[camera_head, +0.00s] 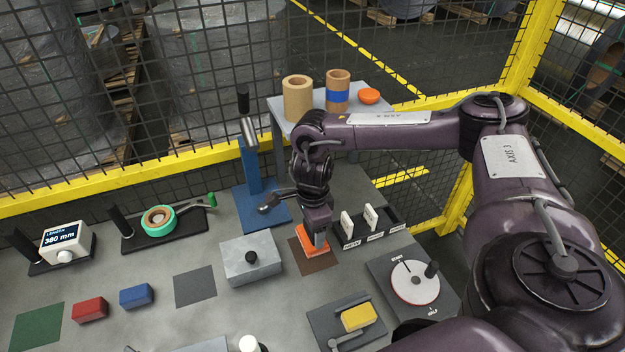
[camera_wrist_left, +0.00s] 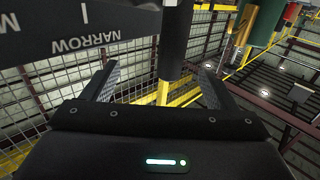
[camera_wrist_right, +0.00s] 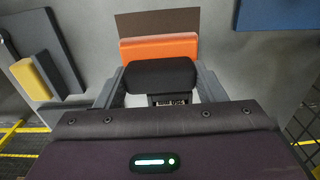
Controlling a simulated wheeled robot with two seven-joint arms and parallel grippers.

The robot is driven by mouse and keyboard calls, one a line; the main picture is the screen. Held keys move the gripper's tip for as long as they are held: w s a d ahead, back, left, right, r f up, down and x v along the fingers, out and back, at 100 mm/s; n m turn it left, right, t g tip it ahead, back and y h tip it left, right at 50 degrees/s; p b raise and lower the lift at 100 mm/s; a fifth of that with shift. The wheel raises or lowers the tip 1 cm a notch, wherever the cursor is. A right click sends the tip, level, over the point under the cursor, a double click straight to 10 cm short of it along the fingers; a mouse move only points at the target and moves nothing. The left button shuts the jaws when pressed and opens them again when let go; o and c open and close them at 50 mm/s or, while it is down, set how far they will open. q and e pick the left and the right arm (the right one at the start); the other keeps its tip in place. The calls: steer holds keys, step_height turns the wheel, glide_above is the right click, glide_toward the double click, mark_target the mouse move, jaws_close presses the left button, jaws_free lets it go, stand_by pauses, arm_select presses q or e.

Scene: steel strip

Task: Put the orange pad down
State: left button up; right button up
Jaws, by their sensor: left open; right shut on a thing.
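The orange pad (camera_head: 314,246) is a flat block with a dark grip, at or just above the brown mat (camera_head: 322,266); I cannot tell whether they touch. My right gripper (camera_head: 318,236) points down over it. In the right wrist view, the fingers (camera_wrist_right: 158,88) are closed on the pad's black grip (camera_wrist_right: 160,75), and the orange pad (camera_wrist_right: 158,48) overlaps the near part of the brown mat (camera_wrist_right: 157,22). In the left wrist view, my left gripper (camera_wrist_left: 156,85) is open, with nothing visible held; it is not seen in the head view.
A rack with white plates (camera_head: 370,217) stands right of the mat. A grey block with a black knob (camera_head: 250,262) is left of it. A blue stand (camera_head: 252,180) rises behind. A dial (camera_head: 415,282) and a yellow block (camera_head: 358,316) are nearer the front.

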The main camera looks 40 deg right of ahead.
steer(key=shift+f, duration=2.2)
steer(key=shift+f, duration=0.15)
steer(key=o, duration=1.1)
step_height(320, 180, up, 12)
steer(key=shift+r, duration=0.15)
steer(key=shift+o, duration=0.3)
